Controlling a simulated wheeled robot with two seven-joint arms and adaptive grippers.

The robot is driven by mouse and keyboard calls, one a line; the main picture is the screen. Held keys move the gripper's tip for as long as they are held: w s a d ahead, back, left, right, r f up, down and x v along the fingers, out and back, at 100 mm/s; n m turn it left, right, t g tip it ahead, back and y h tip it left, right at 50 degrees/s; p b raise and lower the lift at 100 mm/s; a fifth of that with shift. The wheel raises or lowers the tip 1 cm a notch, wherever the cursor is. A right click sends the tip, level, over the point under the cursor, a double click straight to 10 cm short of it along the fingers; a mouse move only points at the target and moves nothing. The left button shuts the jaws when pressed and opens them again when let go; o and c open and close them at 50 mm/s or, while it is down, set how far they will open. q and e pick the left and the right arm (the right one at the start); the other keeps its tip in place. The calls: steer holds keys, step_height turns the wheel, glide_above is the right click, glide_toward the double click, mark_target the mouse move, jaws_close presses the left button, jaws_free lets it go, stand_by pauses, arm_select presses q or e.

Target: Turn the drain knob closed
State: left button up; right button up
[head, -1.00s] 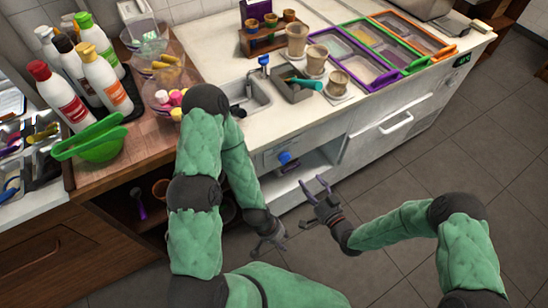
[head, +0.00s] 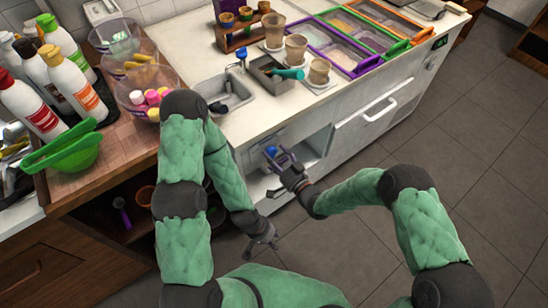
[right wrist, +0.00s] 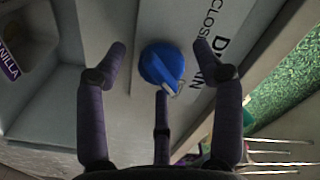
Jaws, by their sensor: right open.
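The blue drain knob (right wrist: 160,62) sits on a grey panel in the right wrist view, with a pale pointer mark at its lower right edge. Beside it is a label plate (right wrist: 205,22) with partly hidden "DRAIN" and "CLOS…" lettering. My right gripper (right wrist: 160,50) is open, with a finger on either side of the knob and a third below it; contact cannot be told. In the head view the knob (head: 271,151) shows at the front of the open cabinet bay, at the right gripper's (head: 281,160) fingertips. My left gripper (head: 262,243) hangs low, open and empty, away from the knob.
The sink (head: 226,92) with its faucet is in the counter above the knob. The open bay (head: 312,150) has walls and a lower shelf close around my right gripper. A white drawer (head: 376,112) is to the right. The tiled floor in front is clear.

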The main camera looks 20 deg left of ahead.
steer(key=shift+w+a, duration=0.15)
steer(key=shift+a, duration=0.1)
steer(key=c, duration=1.1)
steer(key=shift+n, duration=0.3)
steer(key=shift+c, duration=0.2)
steer(key=n, duration=0.3)
steer(key=shift+f, duration=0.1)
steer(key=n, duration=0.4)
steer(key=shift+f+n, duration=0.1)
steer(key=shift+n, duration=0.3)
steer(key=n, duration=0.4)
steer(key=shift+d+n, duration=0.1)
steer(key=shift+n, duration=0.2)
steer(key=n, duration=0.4)
steer(key=shift+n, duration=0.3)
